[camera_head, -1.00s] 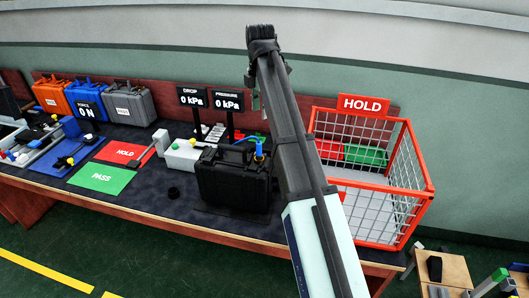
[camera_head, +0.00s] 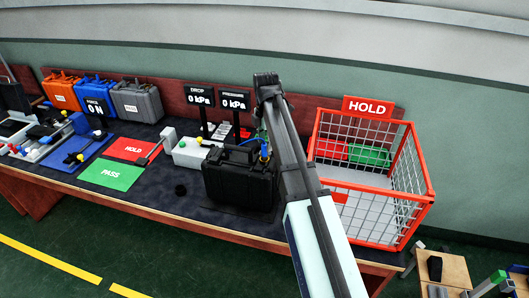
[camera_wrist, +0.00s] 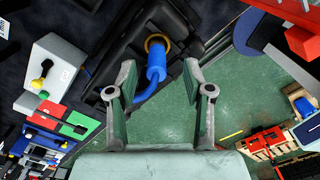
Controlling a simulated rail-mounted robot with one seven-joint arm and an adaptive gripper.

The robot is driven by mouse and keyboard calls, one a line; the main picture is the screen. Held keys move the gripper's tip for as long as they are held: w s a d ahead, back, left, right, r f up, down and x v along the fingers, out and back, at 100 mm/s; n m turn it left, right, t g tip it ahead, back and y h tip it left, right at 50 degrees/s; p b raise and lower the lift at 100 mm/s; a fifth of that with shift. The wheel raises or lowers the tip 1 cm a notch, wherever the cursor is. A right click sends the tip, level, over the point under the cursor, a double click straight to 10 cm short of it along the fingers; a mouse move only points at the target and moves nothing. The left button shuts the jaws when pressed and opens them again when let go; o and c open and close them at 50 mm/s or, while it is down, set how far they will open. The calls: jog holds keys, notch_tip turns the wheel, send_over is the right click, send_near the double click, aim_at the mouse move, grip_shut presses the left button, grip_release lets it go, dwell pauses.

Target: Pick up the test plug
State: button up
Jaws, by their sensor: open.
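A blue plug (camera_wrist: 156,62) with an orange-yellow ring and a blue hose shows in the wrist view, at the black case (camera_wrist: 115,55). I take it to be the test plug. In the head view, a small part of the plug (camera_head: 264,149) shows beside my arm, at the back right of the black case (camera_head: 240,180). My gripper (camera_wrist: 159,70) is open, with one finger on each side of the plug in the wrist view. I cannot tell how far the fingers are above it, and no grip on it shows. My arm hides part of this area in the head view.
A red wire basket (camera_head: 372,185) marked HOLD stands right of the case. Two displays (camera_head: 218,98) reading 0 kPa stand behind it. A light grey box (camera_head: 190,152) is close on the left.

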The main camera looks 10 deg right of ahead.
aim_at(264, 153)
jog(key=shift+w+a+f+p, duration=0.15)
jog(key=shift+f+p, duration=0.85)
jog(key=shift+f, duration=1.3)
grip_shut()
